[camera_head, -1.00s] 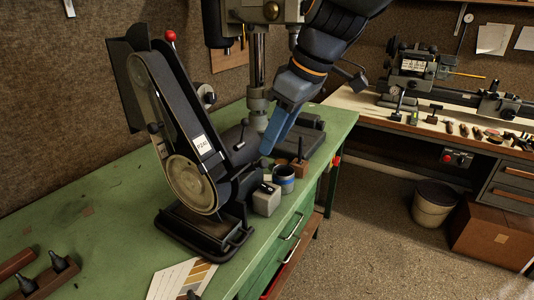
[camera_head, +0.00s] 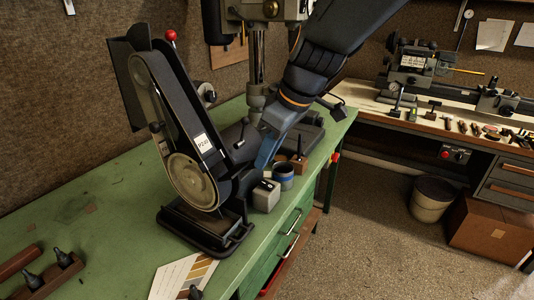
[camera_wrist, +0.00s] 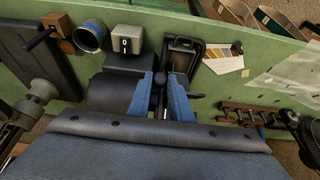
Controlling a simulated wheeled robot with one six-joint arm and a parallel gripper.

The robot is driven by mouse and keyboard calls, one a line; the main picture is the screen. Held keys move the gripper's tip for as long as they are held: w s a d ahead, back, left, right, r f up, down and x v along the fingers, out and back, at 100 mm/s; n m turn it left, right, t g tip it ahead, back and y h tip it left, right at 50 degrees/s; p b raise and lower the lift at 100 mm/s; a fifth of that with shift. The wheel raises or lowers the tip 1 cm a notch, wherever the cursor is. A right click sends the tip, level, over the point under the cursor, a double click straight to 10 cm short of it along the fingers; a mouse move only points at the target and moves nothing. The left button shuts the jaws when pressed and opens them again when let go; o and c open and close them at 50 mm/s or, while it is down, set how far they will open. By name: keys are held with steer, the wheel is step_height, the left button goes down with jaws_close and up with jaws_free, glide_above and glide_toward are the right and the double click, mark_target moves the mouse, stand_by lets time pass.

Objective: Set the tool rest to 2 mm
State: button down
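The belt grinder (camera_head: 180,135), labelled P240, stands on the green bench. Its dark base and part of its body show in the wrist view (camera_wrist: 190,62). I cannot clearly pick out its tool rest or read any gap. My gripper (camera_head: 262,165) is low at the grinder's right side. In the wrist view its two blue fingers (camera_wrist: 164,85) are apart, with a dark slim lever (camera_wrist: 160,92) between them; contact cannot be told.
A blue-banded cup (camera_head: 284,177) and a wooden block with a dark handle (camera_head: 299,162) stand close right of my gripper. The drill press column (camera_head: 257,70) is behind. A colour card (camera_head: 183,275) lies at the front edge. The bench left of the grinder is mostly clear.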

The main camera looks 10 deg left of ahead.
steer(key=shift+w+a+f+b, duration=0.35)
steer(key=shift+a+f+b, duration=0.15)
steer(key=shift+a+b, duration=0.25)
steer(key=c, duration=2)
jaws_free()
steer(key=o, duration=0.4)
steer(key=shift+a, duration=0.2)
steer(key=shift+d, duration=0.1)
steer(key=shift+r, duration=0.1)
steer(key=b+v, duration=0.1)
steer(key=v, duration=0.6)
steer(key=shift+s+d+r+b, duration=0.1)
steer(key=shift+d+r+b, duration=0.15)
steer(key=shift+b, duration=0.1)
